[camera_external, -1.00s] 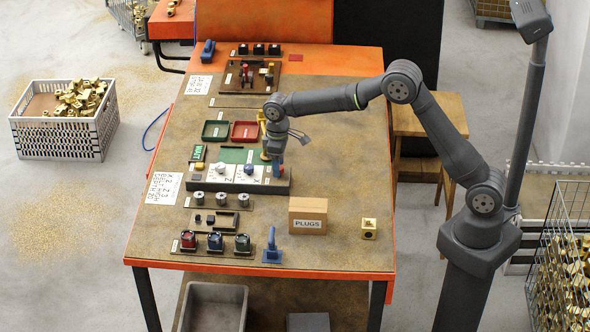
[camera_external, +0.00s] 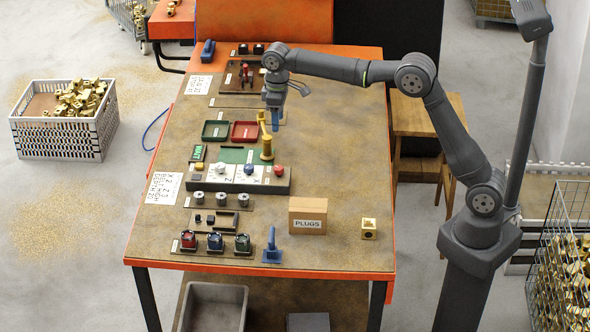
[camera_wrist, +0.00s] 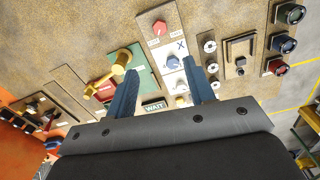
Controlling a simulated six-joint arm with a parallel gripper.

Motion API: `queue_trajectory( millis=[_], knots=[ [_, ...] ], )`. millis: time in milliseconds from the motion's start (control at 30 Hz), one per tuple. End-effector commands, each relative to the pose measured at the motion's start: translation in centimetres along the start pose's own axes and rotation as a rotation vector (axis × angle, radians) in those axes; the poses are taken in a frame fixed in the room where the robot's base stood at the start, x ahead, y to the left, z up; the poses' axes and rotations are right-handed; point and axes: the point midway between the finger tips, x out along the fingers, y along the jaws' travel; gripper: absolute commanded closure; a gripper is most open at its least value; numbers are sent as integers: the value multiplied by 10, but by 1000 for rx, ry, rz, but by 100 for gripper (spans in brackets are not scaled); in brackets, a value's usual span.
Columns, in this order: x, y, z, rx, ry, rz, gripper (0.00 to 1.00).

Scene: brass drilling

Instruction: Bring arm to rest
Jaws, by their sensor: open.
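My gripper (camera_external: 275,118) hangs in the air over the back half of the workbench (camera_external: 330,120), pointing down, with nothing between its fingers. In the wrist view its two blue fingers (camera_wrist: 158,70) stand apart. Just below it in the external view is a brass lever fixture (camera_external: 266,148), which also shows in the wrist view (camera_wrist: 122,60). A control panel (camera_external: 215,186) with a red knob (camera_external: 278,169) and a blue knob (camera_external: 248,170) lies nearer the front, clear of the gripper.
Green (camera_external: 215,130) and red (camera_external: 244,131) trays lie left of the gripper. A box marked PLUGS (camera_external: 308,216), a brass block (camera_external: 369,229) and a blue stand (camera_external: 272,246) are near the front. A sign reading WAIT (camera_wrist: 154,105) shows in the wrist view. The bench's right side is mostly clear.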

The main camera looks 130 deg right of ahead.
Motion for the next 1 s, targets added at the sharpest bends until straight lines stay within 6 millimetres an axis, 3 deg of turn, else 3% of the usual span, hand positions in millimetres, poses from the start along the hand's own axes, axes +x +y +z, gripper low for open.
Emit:
queue_trajectory(
  millis=[667, 833, 1000],
  knots=[
    [3, 0, 0, 0, -1, 0, 51],
    [22, 0, 0, 0, -3, -1, 51],
    [55, 0, 1, 0, -4, -1, 51]
  ],
)
